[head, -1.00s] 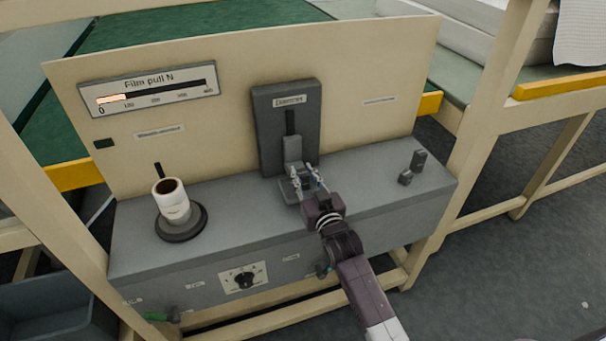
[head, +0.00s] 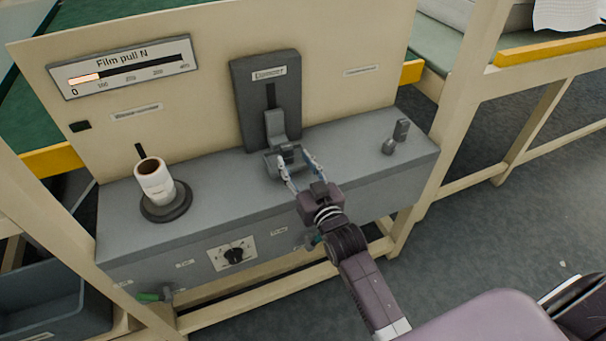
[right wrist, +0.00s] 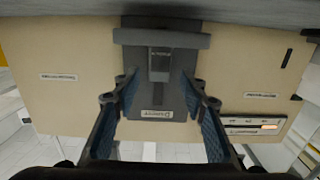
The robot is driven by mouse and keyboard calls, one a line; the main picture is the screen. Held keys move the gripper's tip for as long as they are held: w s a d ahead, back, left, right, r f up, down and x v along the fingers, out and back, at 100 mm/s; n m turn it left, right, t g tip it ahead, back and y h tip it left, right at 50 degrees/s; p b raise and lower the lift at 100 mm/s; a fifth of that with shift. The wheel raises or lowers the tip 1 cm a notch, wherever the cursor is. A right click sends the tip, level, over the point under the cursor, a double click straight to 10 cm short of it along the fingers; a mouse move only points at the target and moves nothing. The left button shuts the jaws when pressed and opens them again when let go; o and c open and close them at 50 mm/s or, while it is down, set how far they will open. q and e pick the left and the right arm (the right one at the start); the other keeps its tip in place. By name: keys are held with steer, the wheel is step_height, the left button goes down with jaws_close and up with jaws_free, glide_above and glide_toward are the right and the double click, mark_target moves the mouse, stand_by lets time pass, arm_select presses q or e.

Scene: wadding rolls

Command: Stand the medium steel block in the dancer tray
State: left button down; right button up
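The dancer tray (head: 270,171) is a shallow grey tray at the foot of the dark Dancer panel (head: 257,88). In the right wrist view, upside down, the tray (right wrist: 190,40) shows beyond the open fingers (right wrist: 158,97). My left gripper is out of view.
Two other steel pieces, a taller block (head: 402,129) and a smaller one (head: 388,147), sit at the bench's right end. A white roll (head: 154,180) stands on a dark round base at left. The grey bench top (head: 225,180) between is clear.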

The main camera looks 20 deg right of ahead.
steer(key=shift+s+d+r, duration=0.1)
steer(key=shift+s, duration=2.5)
